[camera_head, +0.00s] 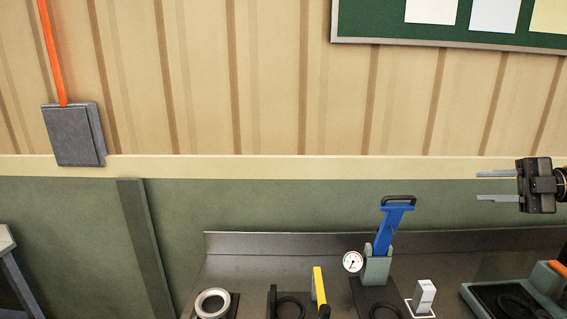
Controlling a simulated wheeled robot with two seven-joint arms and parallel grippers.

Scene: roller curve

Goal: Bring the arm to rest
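My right gripper (478,187) reaches in from the right edge in the head view. Its two thin grey fingers point left and stand apart, with nothing between them. It is raised above the bench, in front of the green lower wall. Only the gripper and a bit of the wrist show; the rest of the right arm is outside the picture. My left gripper is not in view.
Below is a dark metal bench (257,251) with a raised back edge. On it stand a blue-handled device (393,232) with a gauge (352,261), a yellow handle (319,288), a grey ring (212,303), a small white block (424,293) and a grey-green tool (545,281).

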